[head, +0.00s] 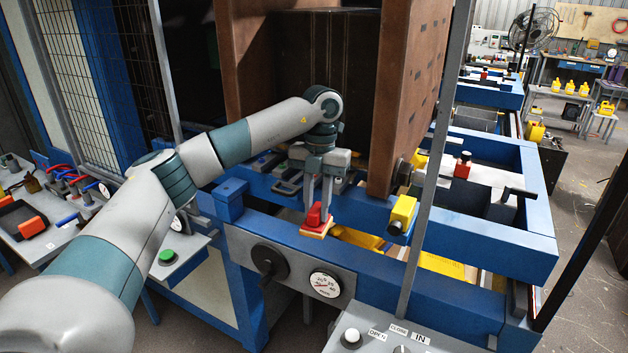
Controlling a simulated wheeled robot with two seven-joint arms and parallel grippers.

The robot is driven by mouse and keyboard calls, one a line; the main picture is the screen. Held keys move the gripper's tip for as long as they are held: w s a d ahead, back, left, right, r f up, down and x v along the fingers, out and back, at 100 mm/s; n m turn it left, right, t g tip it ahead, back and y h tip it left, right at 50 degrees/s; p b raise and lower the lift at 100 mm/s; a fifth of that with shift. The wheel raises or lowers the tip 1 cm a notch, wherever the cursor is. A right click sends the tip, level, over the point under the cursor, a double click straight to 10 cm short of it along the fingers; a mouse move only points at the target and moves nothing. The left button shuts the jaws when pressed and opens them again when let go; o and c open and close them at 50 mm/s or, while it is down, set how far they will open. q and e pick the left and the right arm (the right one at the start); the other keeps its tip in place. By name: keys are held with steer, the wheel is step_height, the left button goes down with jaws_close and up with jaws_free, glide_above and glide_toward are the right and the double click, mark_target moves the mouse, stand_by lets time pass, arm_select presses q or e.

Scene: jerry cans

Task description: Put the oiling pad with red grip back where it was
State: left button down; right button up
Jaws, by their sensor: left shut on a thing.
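The oiling pad with red grip (316,221) has a red handle on a flat pale orange base. My left gripper (314,207) points down and is shut on the red grip. It holds the pad at the blue machine's front beam, near the middle of the head view. I cannot tell whether the pad's base touches the beam. My right gripper is not in view.
A blue machine frame (447,306) with a pressure gauge (325,283) spans the front. A tall brown mould (418,90) stands behind my gripper. A side table (60,232) at left holds a black tray (20,222) with an orange-red item and several red-handled tools. A grey post (436,150) rises right of the gripper.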

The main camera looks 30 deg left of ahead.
arm_select(q)
steer(key=s+d+f+m+t+y, duration=0.1)
steer(key=s+d+f+m, duration=0.3)
steer(key=f+m, duration=0.5)
steer(key=s+d+f+m+y, duration=0.1)
steer(key=s+d+f+m, duration=0.2)
steer(key=s+f+m, duration=0.6)
steer(key=s+d+f+m+t+h, duration=0.1)
steer(key=s+d+f+m, duration=0.3)
steer(key=m, duration=0.6)
steer(key=s+d+f+m+t+h, duration=0.1)
steer(key=s+d+m, duration=0.2)
steer(key=s+m, duration=0.55)
step_height(320, 180, down, 16)
steer(key=w+m+b, duration=0.1)
steer(key=b, duration=1.4)
steer(key=shift+w+r+b, duration=0.2)
steer(key=shift+w+b, duration=0.1)
steer(key=shift+b, duration=0.05)
steer(key=shift+m, duration=0.25)
